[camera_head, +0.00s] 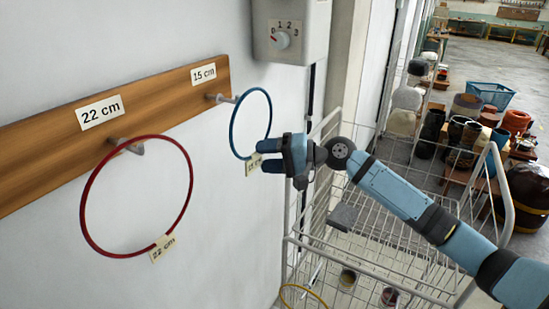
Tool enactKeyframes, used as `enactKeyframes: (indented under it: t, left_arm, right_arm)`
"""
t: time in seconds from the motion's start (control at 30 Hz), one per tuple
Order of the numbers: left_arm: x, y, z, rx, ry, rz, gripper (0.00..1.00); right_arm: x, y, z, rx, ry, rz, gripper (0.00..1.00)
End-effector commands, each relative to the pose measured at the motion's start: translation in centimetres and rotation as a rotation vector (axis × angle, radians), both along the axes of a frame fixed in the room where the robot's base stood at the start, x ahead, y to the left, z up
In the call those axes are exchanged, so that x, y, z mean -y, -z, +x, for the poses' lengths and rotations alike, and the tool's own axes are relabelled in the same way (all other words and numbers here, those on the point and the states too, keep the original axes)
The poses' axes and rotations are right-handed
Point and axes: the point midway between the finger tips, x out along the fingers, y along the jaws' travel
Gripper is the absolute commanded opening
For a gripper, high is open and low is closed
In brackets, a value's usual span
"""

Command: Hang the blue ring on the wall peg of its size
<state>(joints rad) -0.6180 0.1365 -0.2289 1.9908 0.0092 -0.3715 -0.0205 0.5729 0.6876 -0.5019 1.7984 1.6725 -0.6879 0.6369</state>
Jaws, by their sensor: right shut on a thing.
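The blue ring (270,108) stands upright near the board's right end, with a small tag (253,164) at its bottom. My right gripper (262,156) is shut on the ring's lower right part, beside the tag. The short peg (220,98) under the "15 cm" label (203,73) points out toward the ring's upper left edge. The peg's tip and the ring overlap in view; I cannot tell whether the peg passes through it. The red ring (190,190), tagged "22 cm", hangs on the peg (130,147) under the "22 cm" label (99,111). My left gripper is not in view.
The wooden board (40,160) runs along the white wall. A grey box with a dial (281,40) is above right of the blue ring. A white wire cart (330,262) stands below my right arm, with a yellow ring (303,287) low in view. Drums and a blue crate (490,95) are farther right.

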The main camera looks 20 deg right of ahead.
Motion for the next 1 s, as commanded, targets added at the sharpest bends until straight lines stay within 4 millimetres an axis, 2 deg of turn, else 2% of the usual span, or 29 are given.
enactKeyframes:
  t: [1.0]
  left_arm:
    - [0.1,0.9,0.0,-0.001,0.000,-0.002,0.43]
  right_arm:
    - [-3.8,0.9,4.7,0.000,0.000,0.001,0.22]
